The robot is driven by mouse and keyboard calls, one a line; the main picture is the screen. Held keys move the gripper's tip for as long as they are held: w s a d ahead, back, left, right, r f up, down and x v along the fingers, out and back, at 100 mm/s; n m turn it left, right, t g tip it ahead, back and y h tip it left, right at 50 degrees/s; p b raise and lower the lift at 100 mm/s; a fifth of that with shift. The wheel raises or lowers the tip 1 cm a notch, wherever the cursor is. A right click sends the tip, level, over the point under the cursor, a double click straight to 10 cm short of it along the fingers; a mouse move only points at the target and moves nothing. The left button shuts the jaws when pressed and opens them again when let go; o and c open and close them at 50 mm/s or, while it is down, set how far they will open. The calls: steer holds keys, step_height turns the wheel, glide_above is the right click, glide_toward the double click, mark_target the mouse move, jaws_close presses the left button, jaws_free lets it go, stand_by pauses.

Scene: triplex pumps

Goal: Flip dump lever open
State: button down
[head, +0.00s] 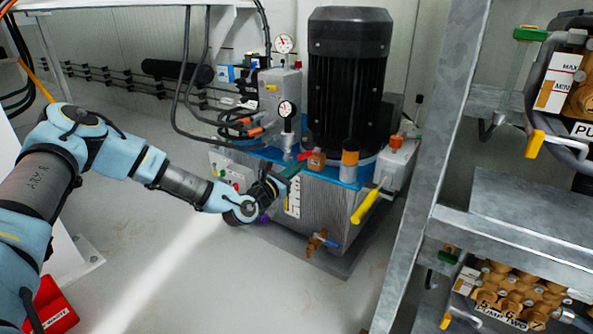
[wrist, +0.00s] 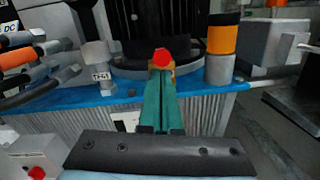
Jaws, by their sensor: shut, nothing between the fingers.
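My gripper (head: 293,170) is in front of the top edge of the hydraulic power unit (head: 325,208). Its green fingers (wrist: 160,80) lie together, shut and empty, in the wrist view. A red lever or knob (head: 305,155) on a brown-orange block (head: 317,161) is just beyond the fingertips. In the wrist view its red end (wrist: 163,57) shows directly past the tips. The fingers hide most of its base, and I cannot tell whether they touch it. No label shows which handle is the dump lever.
A yellow handle (head: 365,207) slants down at the unit's right side. An orange-banded cylinder (head: 350,163) stands right of the red lever; it also shows in the wrist view (wrist: 221,45). A black motor (head: 349,75) rises behind. A grey frame (head: 430,170) stands right.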

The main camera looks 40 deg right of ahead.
steer(key=shift+r, duration=0.15)
steer(key=shift+r+y+p, duration=0.25)
steer(key=shift+y+p, duration=0.15)
steer(key=shift+p, duration=0.65)
